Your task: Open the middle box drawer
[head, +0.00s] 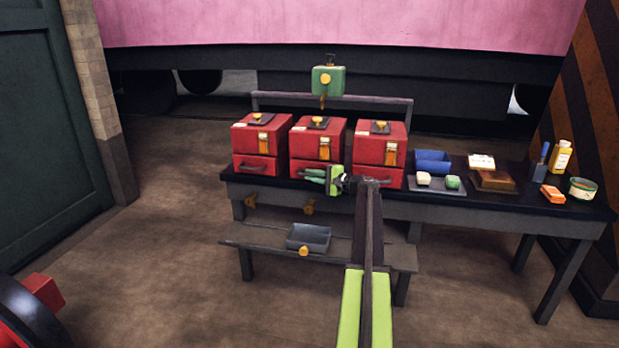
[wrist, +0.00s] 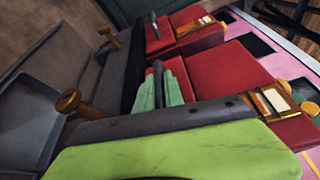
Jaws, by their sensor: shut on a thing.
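The middle red box (head: 303,144) stands on the dark bench between two similar red boxes. Its drawer (head: 297,166) forms the lower part; my gripper partly covers its front. My gripper (head: 312,175) is at that front, with its pale green fingers closed on the dark drawer handle. In the wrist view, the fingers (wrist: 168,88) lie on both sides of the handle (wrist: 158,82), and the middle box (wrist: 215,85) is behind them. The drawer looks about flush with its box, though a small gap cannot be ruled out.
The left box (head: 256,140) and right box (head: 380,148) stand close on either side. A grey tray (head: 309,237) sits on the low shelf in front. Brass knobs (head: 309,207) stick out below the bench edge. Soaps, bottles and tins occupy the bench's right end.

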